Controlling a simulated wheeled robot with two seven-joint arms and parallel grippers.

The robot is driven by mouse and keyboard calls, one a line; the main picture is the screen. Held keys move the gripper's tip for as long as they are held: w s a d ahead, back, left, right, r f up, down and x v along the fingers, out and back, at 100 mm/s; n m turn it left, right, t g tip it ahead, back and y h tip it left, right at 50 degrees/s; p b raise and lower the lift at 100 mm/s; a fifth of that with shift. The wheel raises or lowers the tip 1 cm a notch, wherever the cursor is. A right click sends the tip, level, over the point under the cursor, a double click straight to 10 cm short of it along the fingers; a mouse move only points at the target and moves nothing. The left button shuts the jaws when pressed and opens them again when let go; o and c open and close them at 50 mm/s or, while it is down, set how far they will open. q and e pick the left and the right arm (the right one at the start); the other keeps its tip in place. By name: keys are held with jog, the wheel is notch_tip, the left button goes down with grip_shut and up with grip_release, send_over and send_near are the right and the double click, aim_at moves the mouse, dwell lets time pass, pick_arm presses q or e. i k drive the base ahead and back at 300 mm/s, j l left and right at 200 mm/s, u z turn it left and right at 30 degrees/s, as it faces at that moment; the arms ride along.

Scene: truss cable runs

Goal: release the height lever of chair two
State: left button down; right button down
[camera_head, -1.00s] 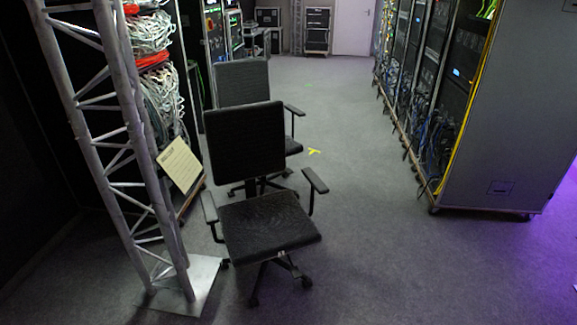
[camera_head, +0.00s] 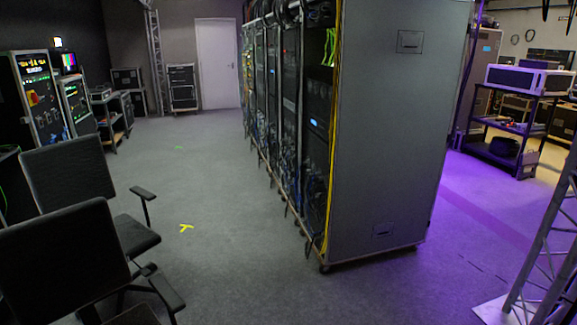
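Two black office chairs with armrests stand at the left of the head view, one behind the other. The nearer chair (camera_head: 62,262) is cut off by the left and bottom edges, and only its backrest, an armrest and a bit of seat show. The farther chair (camera_head: 70,184) stands just behind it, partly hidden by the nearer backrest. I cannot tell which one is chair two. No height lever can be made out on either chair. Neither of my grippers is in view.
A row of cable racks (camera_head: 383,140) on a wheeled base stands in the middle. Open grey floor (camera_head: 215,200) with a yellow tape mark (camera_head: 186,228) lies between chairs and racks. A truss tower (camera_head: 548,255) stands at the right edge. A shelf cart (camera_head: 505,145) stands at the back right.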

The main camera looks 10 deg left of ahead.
aim_at(145, 272)
jog(key=i+l+u, duration=0.15)
jog(key=i, duration=0.3)
jog(key=i+l+u, duration=0.1)
jog(key=i, duration=0.4)
jog(key=i+l+u, duration=0.15)
jog(key=i, duration=0.3)
jog(key=i+l+u, duration=0.1)
jog(key=i+l, duration=0.25)
jog(key=i+l+u, duration=1)
jog(key=i+l, duration=0.1)
jog(key=l, duration=0.05)
